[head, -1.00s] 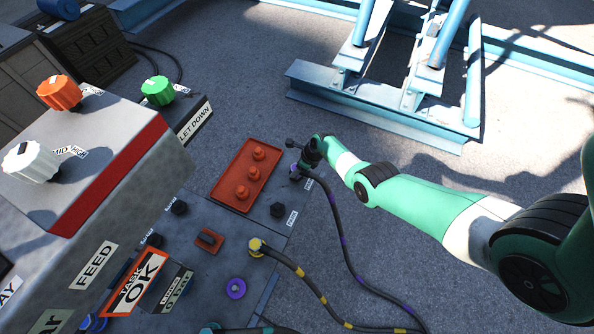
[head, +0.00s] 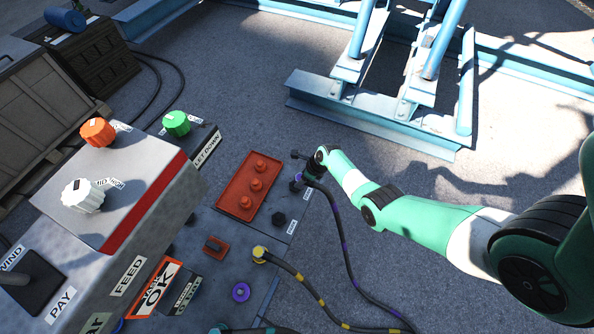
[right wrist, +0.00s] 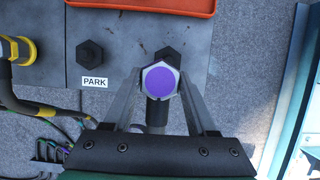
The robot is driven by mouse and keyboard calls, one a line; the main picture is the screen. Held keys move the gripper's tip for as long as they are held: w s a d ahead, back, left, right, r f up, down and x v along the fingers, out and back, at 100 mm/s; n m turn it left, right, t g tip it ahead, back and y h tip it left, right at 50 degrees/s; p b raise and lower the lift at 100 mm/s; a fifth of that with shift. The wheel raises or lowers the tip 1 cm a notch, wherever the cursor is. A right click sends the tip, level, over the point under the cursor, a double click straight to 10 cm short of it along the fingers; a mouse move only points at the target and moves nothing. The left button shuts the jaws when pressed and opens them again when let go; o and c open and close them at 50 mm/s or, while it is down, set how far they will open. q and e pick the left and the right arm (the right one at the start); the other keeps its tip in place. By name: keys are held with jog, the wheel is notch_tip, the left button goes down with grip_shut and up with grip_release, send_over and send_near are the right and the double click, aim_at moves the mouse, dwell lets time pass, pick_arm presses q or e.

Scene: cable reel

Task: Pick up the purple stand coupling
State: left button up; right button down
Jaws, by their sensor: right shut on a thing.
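The purple stand coupling shows in the right wrist view as a purple disc in a pale hexagonal collar (right wrist: 160,82). My right gripper (right wrist: 160,92) is shut on it, with one finger on each side. In the head view the right gripper (head: 305,172) is at the far right edge of the panel, beside the red tray. The coupling (head: 298,183) is small and partly hidden there. A dark hose with purple bands (head: 344,245) runs down from it. A black hexagonal piece (right wrist: 167,54) shows just behind the coupling; I cannot tell whether they touch. My left gripper is not in view.
The red tray (head: 226,196) holds several pegs. A black post (head: 278,219) stands by the PARK label. A yellow coupling (head: 260,254) with its hose is nearby. The control box (head: 140,215) stands left. The blue steel frame (head: 375,125) stands behind; grey floor lies between.

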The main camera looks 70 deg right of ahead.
pick_arm(q)
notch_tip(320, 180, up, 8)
jog(key=p, duration=0.6)
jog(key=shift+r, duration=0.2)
pick_arm(e)
jog(key=s+a+r, duration=0.5)
jog(key=s+r, duration=0.1)
jog(key=s, duration=0.3)
jog(key=shift+s+a, duration=0.15)
jog(key=shift+a, duration=0.15)
